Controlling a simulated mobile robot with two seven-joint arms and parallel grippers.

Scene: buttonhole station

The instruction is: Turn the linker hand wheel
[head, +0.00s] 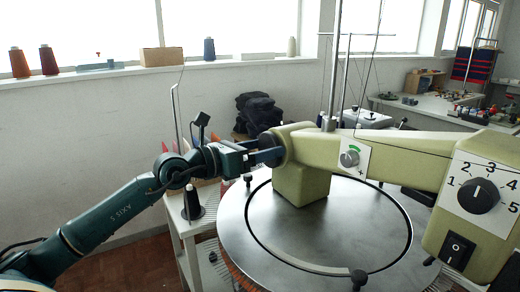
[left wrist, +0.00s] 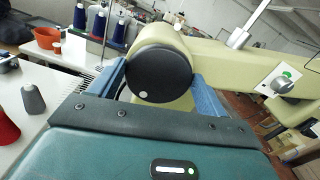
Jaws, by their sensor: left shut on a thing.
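The linker hand wheel is a black round disc with a small pale dot, at the end of the green linker arm. In the left wrist view the hand wheel (left wrist: 160,72) sits between the two blue fingers of my left gripper (left wrist: 160,85), one finger on each side. In the head view my left gripper (head: 268,150) reaches in from the left and is shut on the wheel (head: 280,141), whose face is mostly hidden by the fingers. The green linker arm (head: 400,154) runs right above the round metal plate (head: 235,222). My right gripper is not in view.
A numbered dial (head: 479,196) and a black switch (head: 457,249) sit on the linker's right end. A dark thread cone (head: 193,202) stands on the white table left of the plate. An upright metal rod (head: 334,70) rises from the linker arm. Thread cones line the window sill.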

